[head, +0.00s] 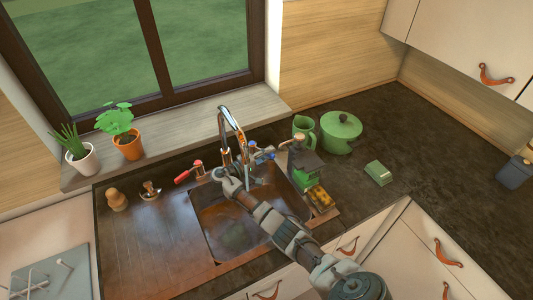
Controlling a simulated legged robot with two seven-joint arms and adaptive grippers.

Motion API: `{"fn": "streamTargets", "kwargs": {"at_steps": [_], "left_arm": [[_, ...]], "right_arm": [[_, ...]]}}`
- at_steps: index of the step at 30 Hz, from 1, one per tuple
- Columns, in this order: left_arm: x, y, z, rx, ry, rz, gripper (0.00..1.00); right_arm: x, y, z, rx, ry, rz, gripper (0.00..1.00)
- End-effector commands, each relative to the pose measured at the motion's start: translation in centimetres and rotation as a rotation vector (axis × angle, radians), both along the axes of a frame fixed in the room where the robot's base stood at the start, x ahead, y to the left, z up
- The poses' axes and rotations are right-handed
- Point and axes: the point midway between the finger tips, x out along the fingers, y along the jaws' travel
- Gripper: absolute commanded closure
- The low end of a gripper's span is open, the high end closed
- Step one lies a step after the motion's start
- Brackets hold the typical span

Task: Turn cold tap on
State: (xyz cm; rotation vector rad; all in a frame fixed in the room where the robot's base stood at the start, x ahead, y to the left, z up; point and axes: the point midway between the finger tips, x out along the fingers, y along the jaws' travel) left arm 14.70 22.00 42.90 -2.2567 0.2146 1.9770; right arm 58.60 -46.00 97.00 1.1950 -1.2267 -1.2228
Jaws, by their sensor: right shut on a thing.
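The chrome tap (230,122) stands behind the sink (232,235), its spout arching up. The cold tap handle (266,153), with blue parts, is right of the spout. The hot tap handle (187,174), with a red grip, is to the left. My right arm reaches in from the lower right across the sink. My right gripper (250,167) is at the tap, just right of the spout, shut on what looks like the cold handle. Its fingers are small and partly hidden, so the exact contact is unclear. No water stream is clearly visible. My left gripper is out of view.
A green mug (303,128) and a lidded green pot (341,131) stand right of the tap. A green-and-dark caddy (306,171) is close beside my arm. Potted plants (127,145) line the sill. The right counter is mostly clear past a green block (378,173).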

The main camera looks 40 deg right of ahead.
Motion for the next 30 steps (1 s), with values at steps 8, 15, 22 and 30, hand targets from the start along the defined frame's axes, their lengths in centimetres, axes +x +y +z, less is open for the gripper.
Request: {"fn": "streamTargets", "kwargs": {"at_steps": [8, 15, 22, 30], "left_arm": [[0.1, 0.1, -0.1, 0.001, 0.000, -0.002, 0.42], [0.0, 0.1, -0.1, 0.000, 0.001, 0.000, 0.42], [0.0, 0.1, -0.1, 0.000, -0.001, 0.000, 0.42], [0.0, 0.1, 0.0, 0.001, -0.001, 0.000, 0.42]], "right_arm": [[-0.2, -0.2, -0.2, 0.001, 0.005, -0.009, 0.54], [0.0, 0.1, -0.1, 0.000, 0.003, -0.004, 0.54], [0.1, 3.5, -0.1, 0.002, 0.002, -0.001, 0.54], [0.3, 9.1, -0.4, 0.004, 0.004, -0.004, 0.54]]}}
